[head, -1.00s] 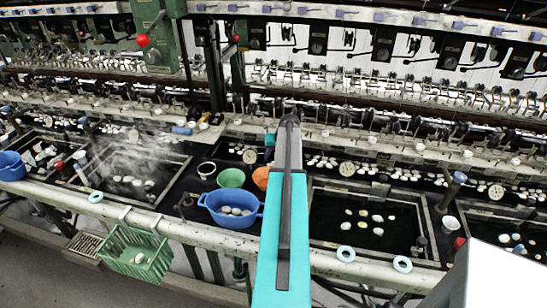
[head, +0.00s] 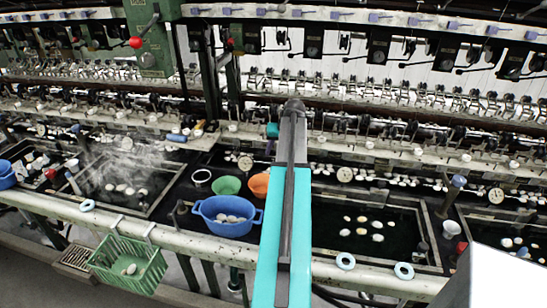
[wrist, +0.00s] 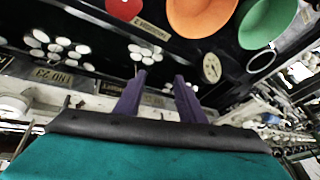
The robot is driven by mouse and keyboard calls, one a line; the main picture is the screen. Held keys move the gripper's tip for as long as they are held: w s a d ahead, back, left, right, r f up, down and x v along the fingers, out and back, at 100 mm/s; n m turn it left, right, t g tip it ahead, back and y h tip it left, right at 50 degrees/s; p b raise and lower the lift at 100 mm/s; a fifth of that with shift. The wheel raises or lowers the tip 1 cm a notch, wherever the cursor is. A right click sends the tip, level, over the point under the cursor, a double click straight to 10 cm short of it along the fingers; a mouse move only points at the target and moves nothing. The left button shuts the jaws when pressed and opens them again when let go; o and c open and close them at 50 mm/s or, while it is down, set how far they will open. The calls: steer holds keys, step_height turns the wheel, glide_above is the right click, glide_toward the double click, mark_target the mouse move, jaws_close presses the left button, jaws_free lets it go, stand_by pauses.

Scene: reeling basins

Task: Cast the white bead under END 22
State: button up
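My gripper shows in the wrist view (wrist: 160,76) as two upright purple fingers with a gap between them. It looks open, and I see nothing clearly held. An upside-down END 23 plate (wrist: 53,76) is left of the fingers. White round pieces (wrist: 58,43) lie in a cluster above it, and another white cluster (wrist: 145,53) lies just beyond the fingertips. I cannot tell which piece is the white bead. I cannot read an END 22 plate. In the head view my arm reaches toward the machine ledge, and its fingers are hidden.
A blue basin (head: 229,226), a green bowl (head: 226,186) and an orange bowl (head: 259,186) stand left of my arm. A dark water basin with pale cocoons (head: 363,228) is on the right. A green basket (head: 128,264) hangs at the front rail. Machinery lines the back.

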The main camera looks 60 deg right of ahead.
steer(key=shift+b+v, duration=0.35)
steer(key=shift+v, duration=1.25)
